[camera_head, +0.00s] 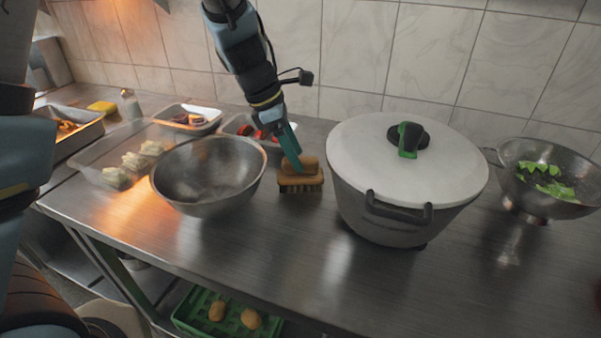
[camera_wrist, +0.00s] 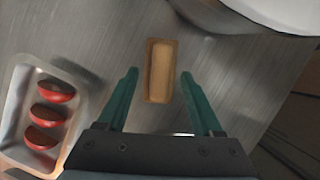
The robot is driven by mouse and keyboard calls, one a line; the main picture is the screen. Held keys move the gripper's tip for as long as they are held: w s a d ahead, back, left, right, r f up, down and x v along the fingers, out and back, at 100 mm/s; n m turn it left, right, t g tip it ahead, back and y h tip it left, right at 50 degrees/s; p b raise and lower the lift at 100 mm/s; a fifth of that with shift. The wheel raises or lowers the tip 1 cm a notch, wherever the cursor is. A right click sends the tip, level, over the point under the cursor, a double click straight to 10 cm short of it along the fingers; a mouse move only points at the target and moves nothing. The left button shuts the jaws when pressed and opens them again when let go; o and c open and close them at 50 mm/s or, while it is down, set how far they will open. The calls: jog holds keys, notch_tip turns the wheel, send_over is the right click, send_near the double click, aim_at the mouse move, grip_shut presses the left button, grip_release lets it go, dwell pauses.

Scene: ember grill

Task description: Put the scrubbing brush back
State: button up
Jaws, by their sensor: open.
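The scrubbing brush (camera_head: 300,181) has a wooden body with bristles pointing down. It stands on the metal counter between the steel bowl and the big lidded pot. My gripper (camera_head: 290,158) is above and beside it in the head view, with its green fingers pointing down. In the wrist view the brush (camera_wrist: 160,70) lies just beyond and between the fingertips of my open gripper (camera_wrist: 158,75). Nothing is held between the fingers. Whether a finger touches the brush cannot be told.
A steel bowl (camera_head: 207,175) stands left of the brush and a white-lidded pot (camera_head: 385,215) close on its right. A tray of red pieces (camera_wrist: 75,125) lies behind the bowl. A colander (camera_head: 575,205) with greens stands far right. The counter (camera_head: 290,250) in front is clear.

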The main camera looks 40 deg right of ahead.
jog(key=shift+x, duration=1.5)
jog(key=shift+r, duration=0.1)
jog(key=shift+c, duration=0.3)
grip_shut()
